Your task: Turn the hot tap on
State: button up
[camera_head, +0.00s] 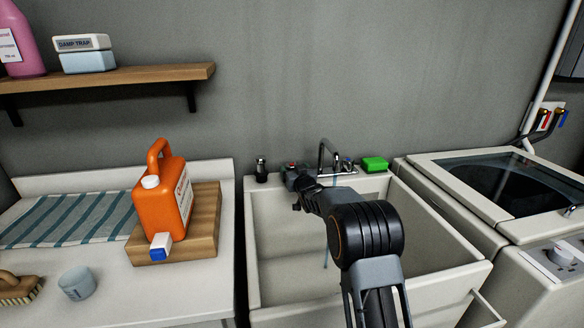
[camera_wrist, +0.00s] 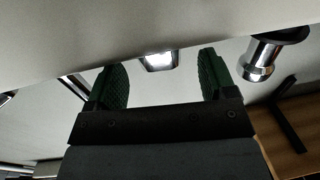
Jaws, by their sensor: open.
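The sink tap (camera_head: 327,158) stands on the back rim of the white sink, with a tall curved chrome spout. A small red mark (camera_head: 291,165) shows at its left, partly hidden by my gripper (camera_head: 297,180), which is over the sink's back rim. In the wrist view my gripper (camera_wrist: 160,80) is open, with two green-padded fingers apart. A chrome piece (camera_wrist: 158,62) shows between them, likely the hot handle. I cannot tell whether the fingers touch it. A thin pale bluish streak (camera_head: 325,250) drops into the sink; I cannot tell if it is water.
A dark-topped chrome bottle (camera_head: 261,170) stands left of my gripper, also in the wrist view (camera_wrist: 258,62). A green sponge (camera_head: 375,164) lies right of the tap. An orange jug (camera_head: 163,205) stands on a wooden board (camera_head: 207,215). A washer (camera_head: 440,170) is at right.

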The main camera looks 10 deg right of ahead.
jog(key=shift+w+a, duration=0.15)
jog(key=shift+w, duration=1.15)
jog(key=shift+c, duration=0.4)
jog(key=c, duration=0.8)
jog(key=b, duration=0.3)
jog(key=shift+f+m+h+b, duration=0.3)
jog(key=shift+f+h+b, duration=0.05)
jog(key=shift+h, duration=0.05)
jog(key=shift+c, duration=0.2)
jog(key=shift+r+m+h+b, duration=0.1)
jog(key=shift+m+h+b, duration=0.2)
jog(key=shift+h+b, duration=0.25)
jog(key=shift+a+r+m+h, duration=0.1)
jog(key=shift+r+m+h, duration=0.25)
jog(key=shift+h, duration=0.2)
jog(key=shift+r+m+h+p, duration=0.35)
jog(key=shift+h+p, duration=0.15)
jog(key=shift+p, duration=0.35)
jog(key=shift+f+m+h+p, duration=0.25)
jog(key=shift+m+h+p, duration=0.05)
jog(key=shift+h+p, duration=0.25)
jog(key=shift+f, duration=0.1)
